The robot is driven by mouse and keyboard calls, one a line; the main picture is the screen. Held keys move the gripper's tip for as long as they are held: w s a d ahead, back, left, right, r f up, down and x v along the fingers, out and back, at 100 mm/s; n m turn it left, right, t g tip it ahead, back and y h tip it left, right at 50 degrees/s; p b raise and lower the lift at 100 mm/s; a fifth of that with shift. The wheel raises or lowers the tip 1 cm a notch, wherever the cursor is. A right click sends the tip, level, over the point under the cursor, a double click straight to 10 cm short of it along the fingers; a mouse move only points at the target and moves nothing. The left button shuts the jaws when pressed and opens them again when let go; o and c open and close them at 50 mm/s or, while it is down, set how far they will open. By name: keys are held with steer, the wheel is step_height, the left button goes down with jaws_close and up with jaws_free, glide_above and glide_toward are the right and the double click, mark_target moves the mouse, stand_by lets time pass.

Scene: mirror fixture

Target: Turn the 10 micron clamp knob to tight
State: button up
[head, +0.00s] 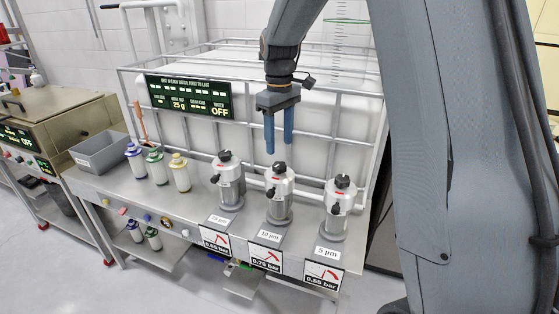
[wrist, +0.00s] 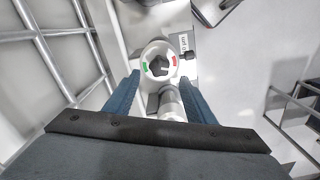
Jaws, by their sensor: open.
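The 10 µm filter housing (head: 279,203) is the middle one of three grey-white canisters on the steel bench. Its black top knob (head: 279,168) also shows in the wrist view (wrist: 159,66), on a white round cap with a green mark at left and a red mark at right. I cannot tell surely which mark the knob points to. A smaller black knob (head: 270,192) sticks out of the housing's side. My gripper (head: 279,147) is open and empty, its blue fingers pointing down just above the top knob, apart from it. In the wrist view the fingers flank the housing.
The 5 µm housing (head: 338,210) stands at right and another like it (head: 228,182) at left. Gauge plates (head: 265,257) hang on the bench front. Several capped bottles (head: 157,166) and a grey bin (head: 101,152) are further left. A caged white tank (head: 320,110) stands close behind.

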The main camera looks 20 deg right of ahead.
mark_target(280, 164)
step_height(280, 164, down, 8)
steer(key=shift+r+p, duration=0.25)
steer(key=shift+p, duration=0.85)
steer(key=shift+c, duration=0.3)
steer(key=c, duration=1)
